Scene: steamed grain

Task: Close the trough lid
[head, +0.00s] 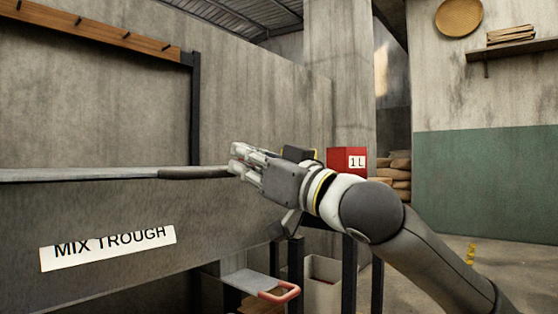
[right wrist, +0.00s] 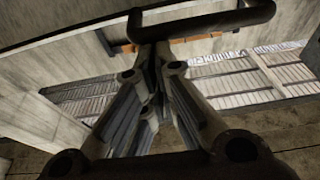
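The mix trough (head: 220,215) fills the lower left of the head view, its long grey wall carrying a "MIX TROUGH" label. A thin grey strip, seemingly the lid's edge (head: 80,174), runs nearly level above that wall. I cannot tell how far open the lid is. A dark handle (head: 195,172) extends along its right end; a dark bent bar, seemingly this handle (right wrist: 205,24), crosses the top of the right wrist view. My right gripper (head: 238,160) is at the handle's right end. Its fingers converge, tips together against or just behind the bar. My left gripper is out of view.
A red box (head: 347,162) marked "1L" stands behind my right arm, with stacked sacks (head: 397,172) beside it. A pale bin (head: 322,280) and a red-handled metal piece (head: 278,292) are below. Open floor (head: 515,270) lies to the right.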

